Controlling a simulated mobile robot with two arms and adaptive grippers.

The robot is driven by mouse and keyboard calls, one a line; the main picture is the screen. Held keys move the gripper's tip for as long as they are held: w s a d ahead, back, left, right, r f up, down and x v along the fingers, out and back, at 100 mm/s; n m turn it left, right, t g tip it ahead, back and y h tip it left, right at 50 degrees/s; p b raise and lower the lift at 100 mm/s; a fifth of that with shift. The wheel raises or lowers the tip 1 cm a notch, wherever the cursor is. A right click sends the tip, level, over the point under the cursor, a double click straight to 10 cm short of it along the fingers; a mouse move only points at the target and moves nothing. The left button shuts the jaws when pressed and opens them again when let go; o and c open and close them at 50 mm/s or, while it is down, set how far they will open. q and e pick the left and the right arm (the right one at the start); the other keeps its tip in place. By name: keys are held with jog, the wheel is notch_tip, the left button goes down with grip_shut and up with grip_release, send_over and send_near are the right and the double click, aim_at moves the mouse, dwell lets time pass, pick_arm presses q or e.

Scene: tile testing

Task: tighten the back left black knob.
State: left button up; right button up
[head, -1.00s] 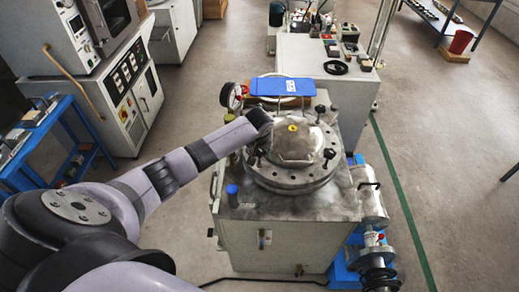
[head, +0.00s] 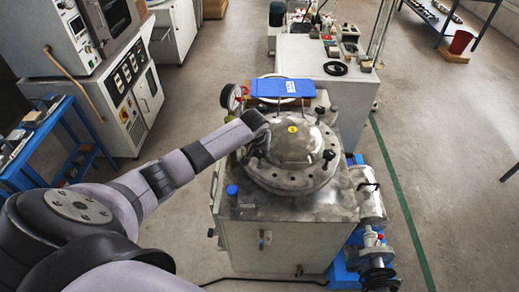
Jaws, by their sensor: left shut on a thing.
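The domed metal lid (head: 296,146) with a yellow mark on top sits on the round flange of the grey test machine (head: 290,208). Two black knobs stand on the lid's right side, one at the back right (head: 320,111) and one at the front right (head: 328,155). My left arm reaches in from the left. My left gripper (head: 262,148) points down at the lid's left edge and is shut on a black knob there. The gripper and wrist hide that knob, and its fingers are dark and hard to make out. My right gripper is not in view.
A blue plate (head: 283,88) and a pressure gauge (head: 232,96) are close behind my left wrist. A blue cap (head: 232,190) stands on the machine's front left corner. Pipes and a pump (head: 372,208) flank the right side. Open floor lies to the right.

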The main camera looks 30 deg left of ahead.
pick_arm(q)
jog(key=shift+a+m+h+p, duration=0.1)
jog(key=shift+m+h+p, duration=0.25)
jog(key=shift+m, duration=0.55)
jog(key=shift+m+h, duration=0.35)
jog(key=shift+m, duration=0.55)
jog(key=shift+a+f+m+t+h, duration=0.1)
jog(key=shift+m+t+h, duration=0.25)
jog(key=shift+m, duration=0.55)
jog(key=shift+m+h+b, duration=0.35)
jog(key=shift+m+b, duration=0.2)
jog(key=shift+m, duration=0.35)
jog(key=m+h+b, duration=0.1)
jog(key=m+b, duration=0.1)
jog(key=shift+a+f+m, duration=0.1)
jog(key=shift+f+m, duration=0.05)
jog(key=shift+m, duration=0.25)
jog(key=m+g+h+b, duration=0.1)
jog(key=m+b, duration=0.2)
jog(key=shift+w, duration=0.1)
jog(key=shift+a+r+m+g+h+b, duration=0.15)
jog(key=shift+m+g+b, duration=0.25)
jog(key=shift+m+b, duration=0.45)
jog(key=shift+d+r+m+g+h+b, duration=0.1)
jog(key=shift+m+g+h+b, duration=0.2)
jog(key=shift+m+b, duration=0.55)
